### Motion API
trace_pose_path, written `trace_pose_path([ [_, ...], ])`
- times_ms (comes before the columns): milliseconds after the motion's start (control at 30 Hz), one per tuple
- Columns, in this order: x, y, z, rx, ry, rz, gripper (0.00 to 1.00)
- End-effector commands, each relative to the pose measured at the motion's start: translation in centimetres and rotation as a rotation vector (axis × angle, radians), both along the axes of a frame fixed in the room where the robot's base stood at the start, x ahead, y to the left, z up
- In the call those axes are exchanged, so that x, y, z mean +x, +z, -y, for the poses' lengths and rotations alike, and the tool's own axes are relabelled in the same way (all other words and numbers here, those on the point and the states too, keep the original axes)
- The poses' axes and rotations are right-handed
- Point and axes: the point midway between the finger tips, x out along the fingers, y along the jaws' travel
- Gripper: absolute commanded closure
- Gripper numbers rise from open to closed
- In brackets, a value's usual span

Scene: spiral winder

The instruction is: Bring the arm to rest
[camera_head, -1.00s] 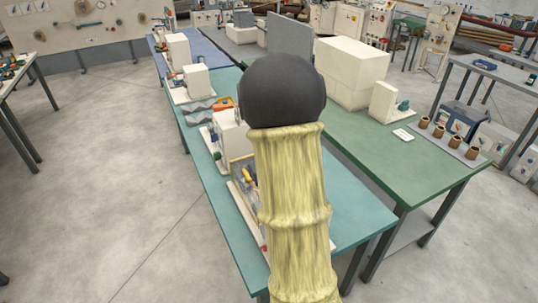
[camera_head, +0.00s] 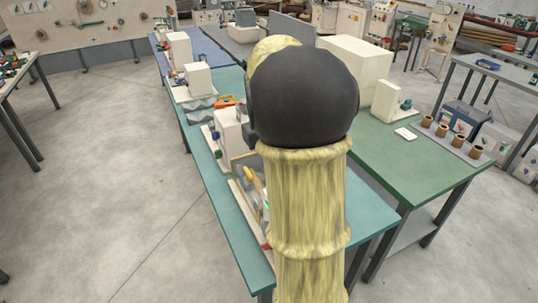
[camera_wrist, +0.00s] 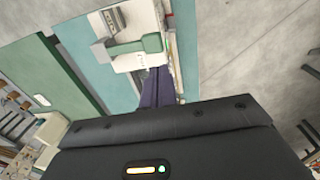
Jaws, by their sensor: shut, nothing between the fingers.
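My arm (camera_head: 302,210) rises in the middle of the head view. It has yellowish sleeved links and a large dark round joint (camera_head: 303,97), with another yellowish link (camera_head: 272,58) showing behind the joint. The arm hides my gripper in the head view. In the wrist view the dark wrist housing fills the bottom, and my gripper (camera_wrist: 158,75) shows as narrow dark fingers beyond it. They are shut and hold nothing. Below them is a white machine (camera_wrist: 130,35) with a green-grey bar on the teal bench (camera_wrist: 185,40); I cannot judge the height gap.
The teal bench (camera_head: 238,243) carries a white machine (camera_head: 229,130) and a tray of tools just left of my arm. A green bench (camera_head: 440,180) on the right holds white boxes and several brown cups (camera_head: 442,131). The grey floor (camera_head: 110,190) at left is open.

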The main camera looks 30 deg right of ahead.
Motion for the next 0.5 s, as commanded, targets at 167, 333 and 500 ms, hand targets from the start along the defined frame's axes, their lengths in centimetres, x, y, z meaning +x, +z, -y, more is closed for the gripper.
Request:
trace_pose_path([
  [167,0.0,0.0,0.0,0.000,0.000,0.000,1.00],
  [333,-0.1,-0.3,-0.5,0.001,0.004,0.005,1.00],
  [500,-0.7,-2.4,-3.8,0.010,0.031,0.040,1.00],
])
